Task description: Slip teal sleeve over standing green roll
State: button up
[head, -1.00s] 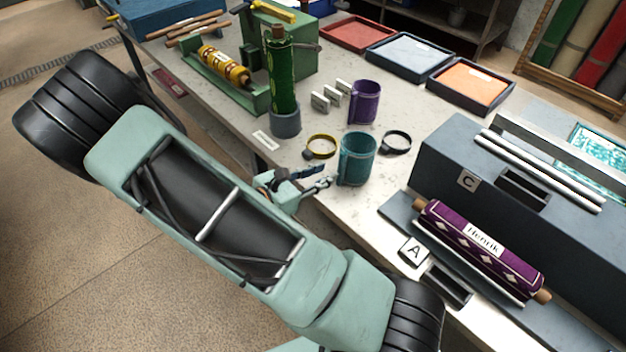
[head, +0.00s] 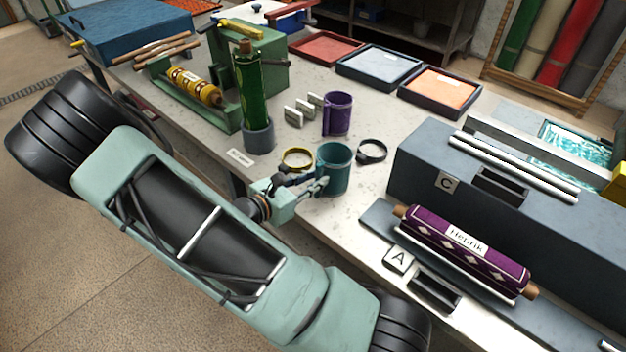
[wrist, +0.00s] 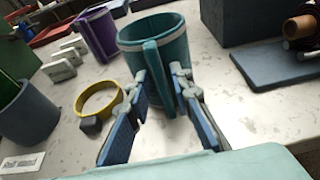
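The teal sleeve (head: 334,168) stands upright on the bench, an open-topped cup shape with a vertical rib toward my gripper. In the wrist view the sleeve (wrist: 178,48) is straight ahead. My gripper (head: 321,186) is low beside it; in the wrist view its two blue-padded fingers (wrist: 160,95) are spread, one on each side of the rib, with gaps showing. Whether a finger touches the sleeve I cannot tell. The green roll (head: 250,88) stands upright in a grey round base (head: 258,138), farther back and left; its lower end is hidden in that base.
A yellow ring clamp (head: 297,160) and a dark ring clamp (head: 372,151) lie beside the sleeve. A purple sleeve (head: 337,115) and small white cards (head: 302,108) stand behind. A purple roll (head: 466,250) lies right. A yellow roll (head: 196,87) lies on a green stand at left.

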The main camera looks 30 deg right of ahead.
grip_shut()
jog(key=shift+r+p, duration=2)
jog(key=shift+r, duration=0.5)
